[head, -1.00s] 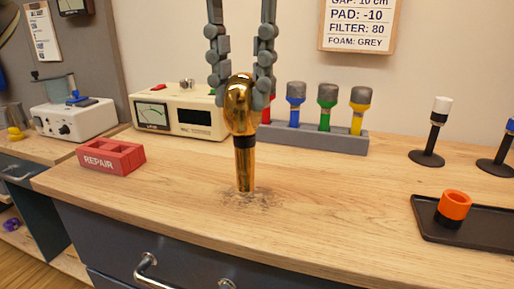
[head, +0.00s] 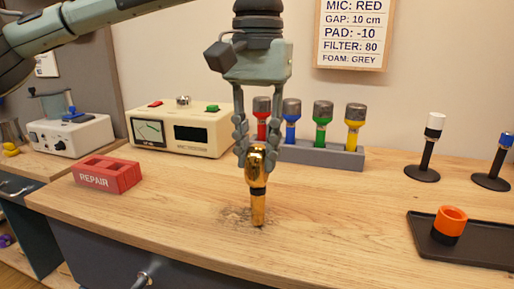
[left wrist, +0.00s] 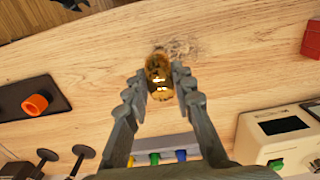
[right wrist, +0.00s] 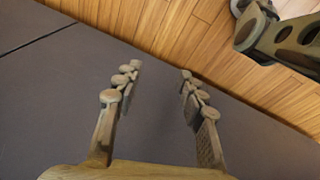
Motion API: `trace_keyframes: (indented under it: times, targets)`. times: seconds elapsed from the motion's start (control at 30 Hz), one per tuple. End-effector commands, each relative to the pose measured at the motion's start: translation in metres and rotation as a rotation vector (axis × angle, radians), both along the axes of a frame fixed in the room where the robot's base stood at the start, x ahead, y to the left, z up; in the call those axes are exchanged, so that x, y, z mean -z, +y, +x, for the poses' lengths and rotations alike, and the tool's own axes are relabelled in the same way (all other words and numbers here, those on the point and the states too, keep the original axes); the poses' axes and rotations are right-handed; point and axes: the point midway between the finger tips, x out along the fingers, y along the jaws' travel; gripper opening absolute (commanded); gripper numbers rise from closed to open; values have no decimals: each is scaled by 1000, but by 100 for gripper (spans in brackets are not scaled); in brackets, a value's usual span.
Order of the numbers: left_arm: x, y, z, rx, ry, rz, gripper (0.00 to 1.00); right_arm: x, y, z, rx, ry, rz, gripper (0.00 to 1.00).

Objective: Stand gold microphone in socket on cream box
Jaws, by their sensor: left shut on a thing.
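The gold microphone (head: 257,200) is upright, head up, over the wooden worktop. My left gripper (head: 257,150) is shut on its head from above; it also shows in the left wrist view (left wrist: 160,85) with the gold head between its fingers. Whether the lower end touches the worktop is hard to tell. The cream box (head: 205,138) stands behind and to the left, with a dial, a dark display, a red and a green button and a silvery round part (head: 183,101) on top. My right gripper (right wrist: 157,85) is open and empty in the right wrist view, facing a dark surface.
A red REPAIR block (head: 107,176) lies front left of the cream box. A grey rack (head: 320,155) holds several coloured microphones behind the gripper. A black tray (head: 470,245) with an orange ring (head: 452,219) and two stands are at right.

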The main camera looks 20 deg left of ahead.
Motion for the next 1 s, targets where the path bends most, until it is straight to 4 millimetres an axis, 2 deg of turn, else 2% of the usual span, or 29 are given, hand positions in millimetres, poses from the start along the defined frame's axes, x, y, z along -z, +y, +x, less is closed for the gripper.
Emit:
trace_keyframes:
  times: [0.2, 0.23, 0.37, 0.63, 0.77, 0.87, 1.0]
  targets:
    - [3, 0, 0, 0, 1, 0, 0, -1, 0, 1, -1, -1, 0, 40]
    - [3, 0, 0, 0, 2, 0, 28, -1, 0, 1, -1, -1, 0, 40]
    - [3, 0, 0, 0, 1, 0, 44, -1, 1, 1, -1, -2, 0, 40]
    - [3, 0, 0, 0, 1, 0, 45, -2, 1, 1, -1, -2, 0, 40]
    - [-4, 0, 0, 0, -1, 0, 45, -2, 1, 1, -1, -1, 0, 40]
    - [-18, -1, 0, -1, -1, -1, 45, -2, 1, 1, 0, 0, 1, 40]
    - [-49, -1, 1, -1, -2, -1, 45, -6, 2, 4, 1, -4, 2, 40]
